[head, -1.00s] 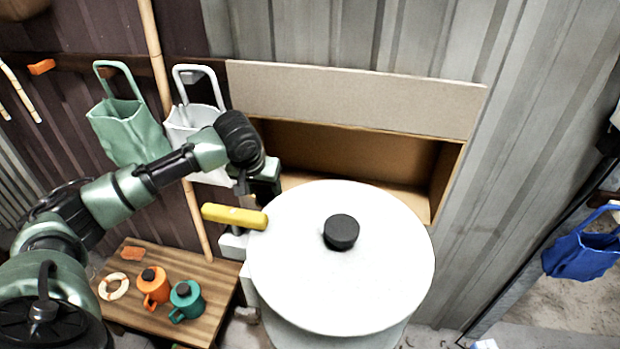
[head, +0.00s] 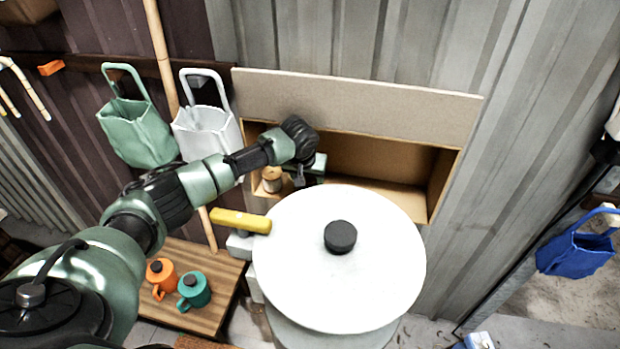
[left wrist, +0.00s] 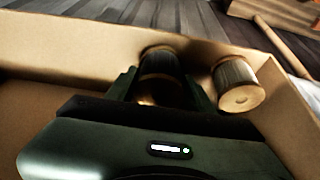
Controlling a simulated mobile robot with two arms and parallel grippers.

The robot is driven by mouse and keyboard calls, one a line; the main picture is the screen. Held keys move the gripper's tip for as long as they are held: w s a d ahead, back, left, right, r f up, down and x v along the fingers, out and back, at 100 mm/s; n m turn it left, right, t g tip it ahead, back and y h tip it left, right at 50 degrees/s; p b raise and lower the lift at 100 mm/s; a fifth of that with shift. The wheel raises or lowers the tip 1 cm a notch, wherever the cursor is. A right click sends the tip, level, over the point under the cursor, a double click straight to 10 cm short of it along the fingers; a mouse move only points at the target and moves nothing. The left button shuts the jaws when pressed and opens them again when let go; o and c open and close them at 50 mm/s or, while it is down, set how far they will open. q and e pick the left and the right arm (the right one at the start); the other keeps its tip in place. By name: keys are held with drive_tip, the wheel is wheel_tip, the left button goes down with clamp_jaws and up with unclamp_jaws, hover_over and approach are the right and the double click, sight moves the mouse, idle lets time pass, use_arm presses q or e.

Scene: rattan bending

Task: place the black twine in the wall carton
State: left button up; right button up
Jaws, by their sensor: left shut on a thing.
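The wall carton (head: 350,100) is an open cardboard box on the corrugated wall, its flap raised. My left gripper (head: 306,172) is inside its left half. In the left wrist view the left gripper (left wrist: 160,92) is shut on a dark spool, the black twine (left wrist: 160,65), between its fingers, close to a carton wall (left wrist: 80,45). Whether the spool touches the carton floor I cannot tell. The black twine is hidden in the head view. My right gripper is not in view.
Another spool with wooden ends (left wrist: 238,84) stands in the carton beside the held one; it also shows in the head view (head: 272,180). A white round lid (head: 340,285) with a black knob and a yellow handle (head: 240,221) are in front. The carton's right half is clear.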

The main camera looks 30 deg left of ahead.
use_arm(q)
drive_tip(key=shift+w+d+p, duration=0.25)
drive_tip(key=shift+w+p, duration=0.1)
drive_tip(key=shift+w, duration=0.05)
drive_tip(key=shift+w+f, duration=0.1)
drive_tip(key=shift+f, duration=0.5)
drive_tip(key=shift+f, duration=0.1)
drive_tip(key=o, duration=1.1)
drive_tip(key=shift+c, duration=0.2)
drive_tip(key=o, duration=0.3)
drive_tip(key=shift+o, duration=0.2)
